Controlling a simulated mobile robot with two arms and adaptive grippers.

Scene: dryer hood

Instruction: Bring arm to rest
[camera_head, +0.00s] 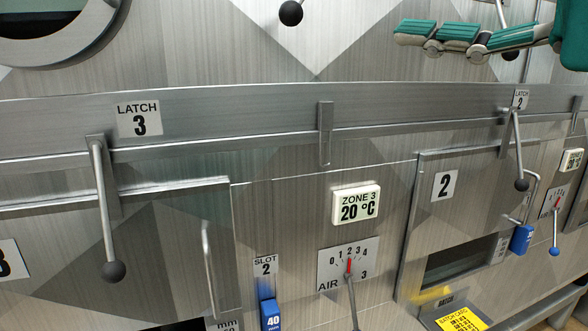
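My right gripper (425,38), with green pads on grey links, reaches in from the upper right edge. Its fingers point left, in front of the metal panel above the long rail. It is apart from the latch 2 handle (516,150), which shows lower down. I see no object in it, and the side-on angle hides whether the fingers are apart. My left gripper is not in view.
A latch 3 lever (104,215) with a black ball hangs at left. A zone 3 display (356,205) reads 20 °C above an air dial (348,265). A blue slot 2 tag (270,314) sits below.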

